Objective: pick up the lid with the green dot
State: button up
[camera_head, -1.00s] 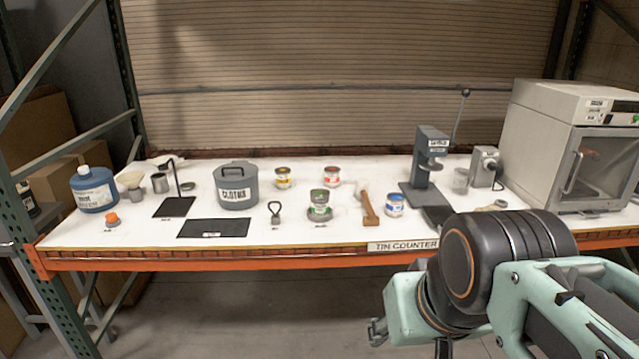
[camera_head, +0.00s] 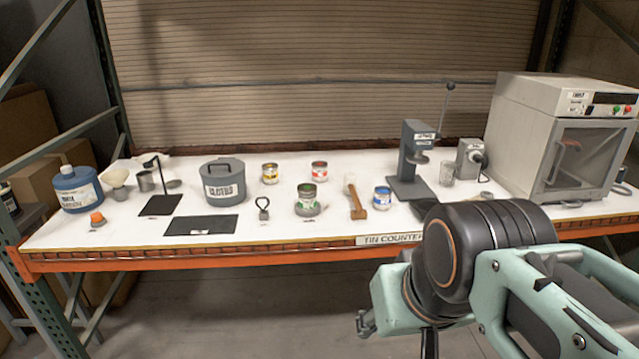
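A tin with a green label (camera_head: 306,191) stands upright near the middle of the counter. A small grey disc (camera_head: 309,211), possibly a lid, lies at its front foot; it is too small to tell whether it bears a green dot. No other lid with a green dot can be made out. My arm is at the lower right, in front of the counter's edge. Only a small part of my gripper (camera_head: 365,322) shows at the arm's lower left, below and apart from the counter. Its fingers cannot be made out.
Yellow (camera_head: 270,173), red (camera_head: 319,172) and blue (camera_head: 382,197) tins stand around the green one. A wooden-handled tool (camera_head: 356,201) lies to its right, a ring-handled tool (camera_head: 263,207) to its left. A press (camera_head: 411,160) and large oven (camera_head: 560,140) stand right.

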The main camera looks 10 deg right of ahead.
aim_at(304, 188)
jog(key=i+j+z, duration=0.15)
jog(key=i+j, duration=0.2)
jog(key=i, duration=0.3)
jog(key=i+j+z, duration=0.15)
jog(key=i+j, duration=0.25)
jog(key=i, duration=0.2)
jog(key=i+j+z, duration=0.15)
jog(key=i+j, duration=0.3)
jog(key=i, duration=0.15)
jog(key=i+j+u, duration=0.1)
jog(key=i, duration=0.25)
jog(key=j+z, duration=0.25)
jog(key=k+l, duration=0.05)
jog(key=l, duration=0.05)
